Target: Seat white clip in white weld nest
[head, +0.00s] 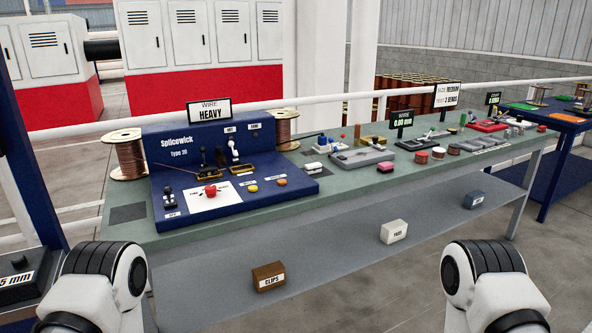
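I cannot make out a white clip for certain. A brown box (268,276) labelled CLIPS sits on the lower shelf; its contents are not visible. I cannot tell which part is the white weld nest. The blue Splicewick Type 30 machine (170,150) stands at the left end of the green bench, with a HEAVY wire sign on top, levers, a red knob and coloured buttons. A small white block (313,168) lies on the bench just right of the machine. Only my white arm links show at the bottom corners; neither gripper is in view.
The green bench (367,182) runs back to the right, carrying grey fixtures (362,157), small spools and signs. Copper wire spools (125,158) flank the machine. A white box (394,231) and a blue box (474,200) sit on the lower shelf (330,250), with bare surface between them.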

